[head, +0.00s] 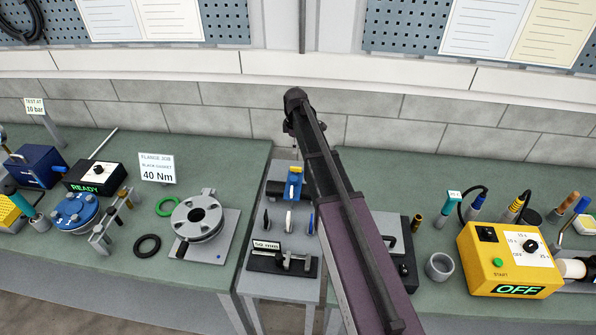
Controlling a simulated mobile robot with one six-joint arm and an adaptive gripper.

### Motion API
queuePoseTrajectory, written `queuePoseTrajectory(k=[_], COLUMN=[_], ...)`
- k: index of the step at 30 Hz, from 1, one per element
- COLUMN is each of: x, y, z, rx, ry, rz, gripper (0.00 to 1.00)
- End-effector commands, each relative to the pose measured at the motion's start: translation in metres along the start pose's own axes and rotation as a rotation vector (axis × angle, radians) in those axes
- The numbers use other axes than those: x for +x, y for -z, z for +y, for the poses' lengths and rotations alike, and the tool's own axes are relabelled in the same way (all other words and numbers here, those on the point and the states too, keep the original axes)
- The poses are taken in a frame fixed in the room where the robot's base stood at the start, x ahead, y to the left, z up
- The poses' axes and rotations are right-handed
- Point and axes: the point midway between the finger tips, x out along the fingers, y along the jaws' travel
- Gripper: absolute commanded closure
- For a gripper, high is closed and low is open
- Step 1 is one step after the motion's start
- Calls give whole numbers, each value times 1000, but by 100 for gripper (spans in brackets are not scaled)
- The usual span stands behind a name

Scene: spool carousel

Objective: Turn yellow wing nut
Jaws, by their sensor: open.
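A small blue part with a yellow top (295,170) stands at the back of the narrow grey stand between the two benches, close to the left edge of my arm. The yellow piece is too small to tell surely whether it is the yellow wing nut. My arm rises from the lower right and crosses the middle of the head view, ending in a dark joint above the stand. My gripper cannot be made out in this view. The arm covers what lies behind it on the right side of the stand.
The narrow stand (282,288) also carries several upright discs and a black fixture (283,262). On the right bench are a yellow control box (509,262) and a grey ring (439,267).

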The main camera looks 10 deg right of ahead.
Motion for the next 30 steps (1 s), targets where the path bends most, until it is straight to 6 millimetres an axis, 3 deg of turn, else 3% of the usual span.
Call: queuePoseTrajectory(k=[30], x=[81], y=[1], z=[0], rx=[-1], ry=[0], rz=[0], gripper=[51])
